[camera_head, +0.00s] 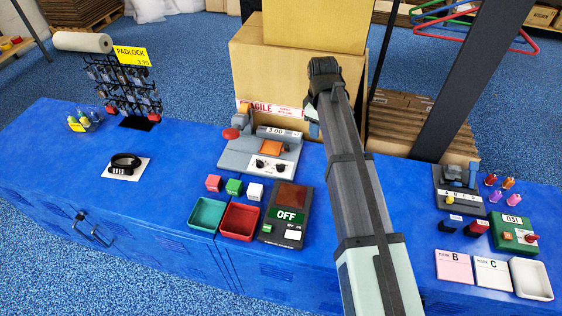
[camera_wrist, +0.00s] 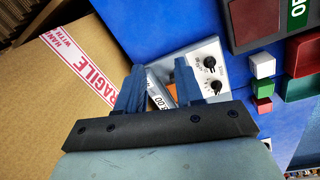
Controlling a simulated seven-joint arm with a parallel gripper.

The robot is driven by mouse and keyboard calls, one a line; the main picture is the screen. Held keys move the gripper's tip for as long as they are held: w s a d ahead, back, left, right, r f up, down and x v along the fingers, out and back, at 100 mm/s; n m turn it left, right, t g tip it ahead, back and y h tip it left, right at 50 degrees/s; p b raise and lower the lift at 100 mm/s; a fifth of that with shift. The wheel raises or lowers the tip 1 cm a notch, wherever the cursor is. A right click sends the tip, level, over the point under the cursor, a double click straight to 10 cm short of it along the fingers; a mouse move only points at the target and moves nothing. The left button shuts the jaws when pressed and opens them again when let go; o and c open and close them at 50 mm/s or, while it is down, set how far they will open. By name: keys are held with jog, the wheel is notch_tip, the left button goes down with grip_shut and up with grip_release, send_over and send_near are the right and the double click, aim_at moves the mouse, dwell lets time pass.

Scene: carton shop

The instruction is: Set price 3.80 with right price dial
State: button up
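The grey price machine (camera_head: 235,158) stands on the blue bench, with a display (camera_head: 275,131) that appears to read 3.00 and an orange pad. Two black dials sit on its white front panel: the left dial (camera_head: 259,163) and the right price dial (camera_head: 280,168). In the wrist view the right dial (camera_wrist: 209,62) is the upper one and the left dial (camera_wrist: 215,87) the lower. My gripper (camera_wrist: 158,66) is open and empty above the machine's display side, apart from both dials.
A cardboard box with FRAGILE tape (camera_head: 258,80) stands close behind the machine. Small cubes (camera_head: 234,187), two trays (camera_head: 207,214) and a panel reading OFF (camera_head: 287,214) lie in front. A padlock rack with a yellow price sign (camera_head: 132,56) stands at the left.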

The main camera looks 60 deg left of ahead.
aim_at(281, 165)
jog(key=s+a+r+n, duration=0.1)
jog(key=s+a+n, duration=0.2)
jog(key=s, duration=0.8)
jog(key=shift+g+h, duration=0.3)
jog(key=shift+g, duration=0.1)
notch_tip(281, 165, down, 14)
jog(key=shift+s+r, duration=0.15)
jog(key=shift+r, duration=0.05)
jog(key=shift+c, duration=0.4)
grip_shut()
